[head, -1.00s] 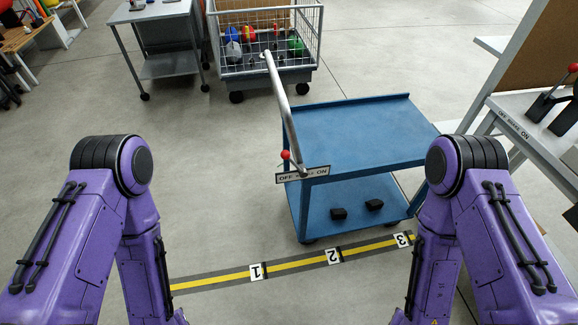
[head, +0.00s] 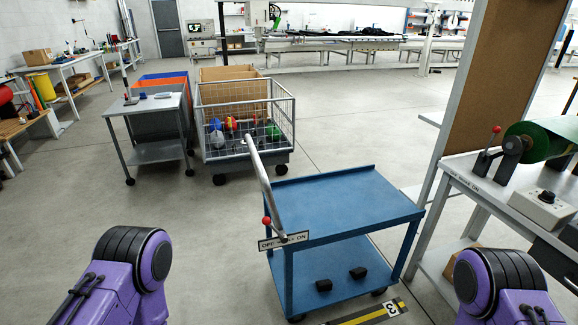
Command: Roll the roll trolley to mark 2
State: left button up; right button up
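The blue trolley (head: 345,205) stands in front of me, right of centre, with two shelves and a grey push handle (head: 262,175) at its left end. I take it to be the roll trolley. Its brake lever has a red knob (head: 266,221) above a plate (head: 284,241) reading OFF and ON. Two small black blocks sit on its lower shelf. A yellow and black floor strip (head: 365,317) with mark 3 (head: 391,309) shows at the bottom edge, just in front of the trolley. Mark 2 is out of view. Neither gripper shows; only my purple arm links do.
A wire cage cart (head: 246,115) with coloured items stands behind the trolley. A grey table (head: 148,103) on castors is left of it. At right a white bench (head: 470,180) holds a green roll (head: 550,137), close to the trolley. The floor at left is clear.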

aim_at(326, 219)
jog(key=z, duration=0.35)
jog(key=k, duration=0.75)
jog(key=u, duration=0.65)
jog(key=i, duration=0.65)
jog(key=u, duration=0.4)
jog(key=i, duration=0.85)
jog(key=z, duration=0.4)
